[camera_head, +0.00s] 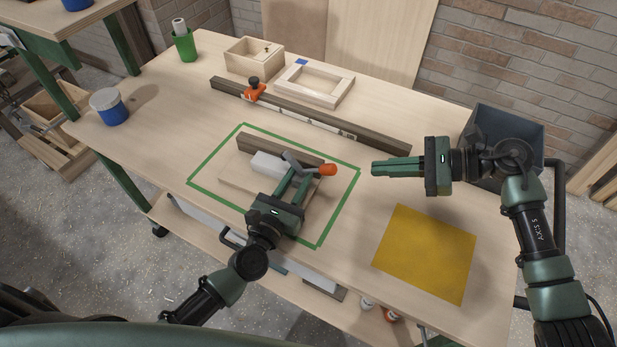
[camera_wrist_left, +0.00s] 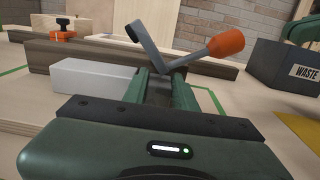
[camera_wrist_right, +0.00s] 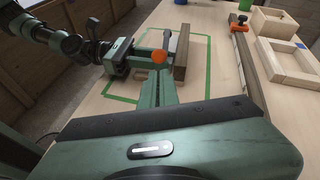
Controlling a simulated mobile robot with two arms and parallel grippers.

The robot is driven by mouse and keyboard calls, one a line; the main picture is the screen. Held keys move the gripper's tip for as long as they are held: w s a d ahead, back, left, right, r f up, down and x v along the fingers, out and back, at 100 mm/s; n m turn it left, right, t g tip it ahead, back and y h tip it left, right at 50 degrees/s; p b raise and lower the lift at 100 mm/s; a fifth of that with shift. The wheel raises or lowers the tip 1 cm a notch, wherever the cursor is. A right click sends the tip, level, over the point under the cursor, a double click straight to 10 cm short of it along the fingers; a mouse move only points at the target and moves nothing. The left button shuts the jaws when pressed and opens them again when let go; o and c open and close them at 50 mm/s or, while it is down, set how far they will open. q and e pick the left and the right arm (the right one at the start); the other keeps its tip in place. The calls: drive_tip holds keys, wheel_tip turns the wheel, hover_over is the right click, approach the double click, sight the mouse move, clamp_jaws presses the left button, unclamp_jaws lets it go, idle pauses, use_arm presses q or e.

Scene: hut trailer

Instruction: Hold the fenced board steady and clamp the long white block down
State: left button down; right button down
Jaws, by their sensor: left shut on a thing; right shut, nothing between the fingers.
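The light wooden board (camera_head: 234,180) lies flat inside the green tape outline, with a dark brown fence (camera_head: 260,149) along its far side. The long white block (camera_head: 268,165) lies along the fence; it also shows in the left wrist view (camera_wrist_left: 92,78). The toggle clamp's orange handle (camera_head: 327,169) sticks out to the right and its metal bar (camera_wrist_left: 147,45) is raised. My left gripper (camera_head: 292,182) is shut on what looks like the clamp's base; the fingertip contact is partly hidden. My right gripper (camera_head: 375,168) is shut and empty, right of the orange handle, apart from it.
A long dark rail (camera_head: 375,135) with an orange clamp (camera_head: 254,92) lies behind. A wooden frame (camera_head: 340,92) and an open box (camera_head: 238,60) stand farther back. A yellow sheet (camera_head: 425,252) lies front right; a grey waste bin (camera_head: 535,135) stands at the right edge.

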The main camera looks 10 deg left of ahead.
drive_tip(key=d+f, duration=0.1)
drive_tip(key=s+d+f+m+t, duration=0.1)
drive_tip(key=d+f, duration=0.1)
drive_tip(key=d+f+m+t, duration=0.1)
drive_tip(key=f, duration=0.1)
drive_tip(key=shift+s+d+f, duration=0.15)
drive_tip(key=shift+s+f, duration=0.05)
drive_tip(key=shift+s, duration=0.1)
drive_tip(key=x, duration=1)
drive_tip(key=shift+w+a+r, duration=0.1)
drive_tip(key=shift+a+r, duration=0.1)
drive_tip(key=shift+a, duration=0.15)
drive_tip(key=shift+a+r, duration=0.3)
drive_tip(key=shift+r, duration=0.25)
drive_tip(key=shift+a+r, duration=0.25)
drive_tip(key=shift+r, duration=0.3)
drive_tip(key=shift+a+r, duration=0.35)
drive_tip(key=shift+r, duration=0.2)
drive_tip(key=shift+r, duration=0.1)
